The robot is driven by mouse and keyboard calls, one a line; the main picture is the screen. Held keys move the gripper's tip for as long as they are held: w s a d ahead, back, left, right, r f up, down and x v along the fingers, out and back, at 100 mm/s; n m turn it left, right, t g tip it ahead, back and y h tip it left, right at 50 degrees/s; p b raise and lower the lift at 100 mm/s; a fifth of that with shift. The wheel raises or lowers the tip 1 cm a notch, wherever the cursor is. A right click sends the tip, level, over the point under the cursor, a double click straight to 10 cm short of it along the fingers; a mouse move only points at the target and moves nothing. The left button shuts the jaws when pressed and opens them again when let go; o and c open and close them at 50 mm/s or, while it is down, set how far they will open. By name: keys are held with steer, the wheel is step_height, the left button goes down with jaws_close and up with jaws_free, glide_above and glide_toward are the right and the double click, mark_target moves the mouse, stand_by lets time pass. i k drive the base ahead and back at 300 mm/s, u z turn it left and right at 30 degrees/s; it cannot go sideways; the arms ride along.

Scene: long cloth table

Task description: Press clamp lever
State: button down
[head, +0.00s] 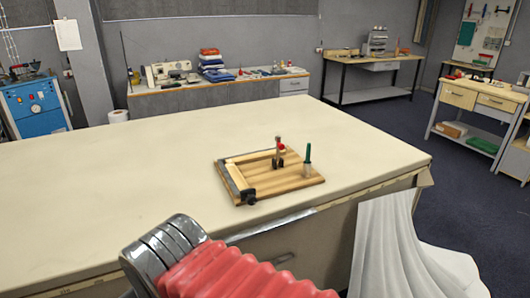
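A wooden board fixture (287,186) lies flat near the front right edge of the long cloth table (120,182). A green-handled upright piece (308,153) stands at the board's right side on a pale base; it looks like a lever standing up. A second upright post (278,145) with a red part stands near the board's back middle on a dark foot. I cannot tell for sure which of the two is the clamp lever. A dark knob (249,196) sits at the board's front left corner. My gripper is not in view; nothing visible touches the fixture.
My red ribbed arm sleeve and metal joint fill the bottom middle. White cloth (385,245) hangs at the table's right front. The tabletop around the board is clear. Behind are a bench with a sewing machine (170,72), side tables and a blue machine (35,107).

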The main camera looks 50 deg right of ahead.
mark_target(279, 150)
steer(key=u, duration=1.2)
steer(key=k, duration=1.1)
steer(key=z, duration=1.65)
steer(key=i, duration=0.25)
steer(key=u, duration=0.1)
